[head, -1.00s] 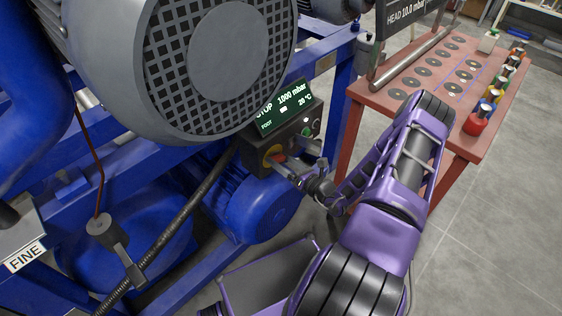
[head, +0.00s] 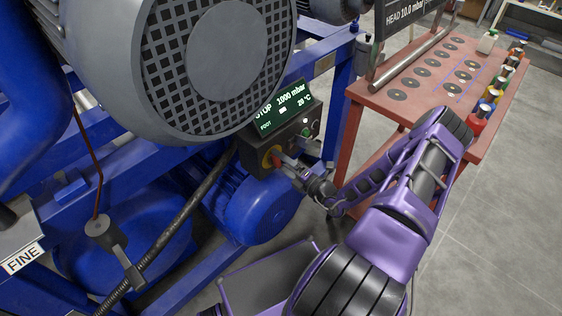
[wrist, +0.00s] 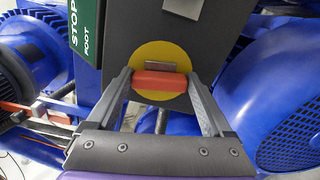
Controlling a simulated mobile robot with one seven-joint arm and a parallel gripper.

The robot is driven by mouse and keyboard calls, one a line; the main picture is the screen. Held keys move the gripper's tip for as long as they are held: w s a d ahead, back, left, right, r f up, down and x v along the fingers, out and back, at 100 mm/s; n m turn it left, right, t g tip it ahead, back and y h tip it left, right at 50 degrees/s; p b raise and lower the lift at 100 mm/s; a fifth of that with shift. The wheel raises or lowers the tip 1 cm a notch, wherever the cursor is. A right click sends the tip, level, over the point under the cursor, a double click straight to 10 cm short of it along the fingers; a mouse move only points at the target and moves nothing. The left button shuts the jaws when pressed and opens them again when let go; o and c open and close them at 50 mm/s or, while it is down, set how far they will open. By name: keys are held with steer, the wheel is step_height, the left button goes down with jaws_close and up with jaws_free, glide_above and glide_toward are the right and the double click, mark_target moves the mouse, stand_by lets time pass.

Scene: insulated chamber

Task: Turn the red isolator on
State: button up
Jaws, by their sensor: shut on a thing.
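The red isolator handle (wrist: 160,82) sits in front of a round yellow plate (wrist: 160,56) on a dark control box (wrist: 219,40). In the wrist view the handle lies crosswise, with a small grey piece just above it. My gripper (wrist: 160,78) has one finger at each end of the handle and is shut on it. In the head view my gripper (head: 284,164) reaches the box front from the right and hides most of the handle. The yellow plate (head: 266,156) shows in part there. The box's green display (head: 283,108) reads STOP, 1000 mbar and 20 °C.
A large grey fan housing (head: 205,65) overhangs the box. A blue motor (head: 250,205) lies below it, within a blue frame. A black hose (head: 185,215) runs to the left. A red table (head: 375,100) with several coloured-ring items stands to the right.

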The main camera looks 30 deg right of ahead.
steer(key=shift+f+m, duration=0.1)
steer(key=shift+m, duration=1)
steer(key=o, duration=1.1)
steer(key=shift+o, duration=0.2)
steer(key=shift+s, duration=0.15)
steer(key=v, duration=1.7)
steer(key=shift+s+d, duration=0.1)
steer(key=shift+s, duration=0.05)
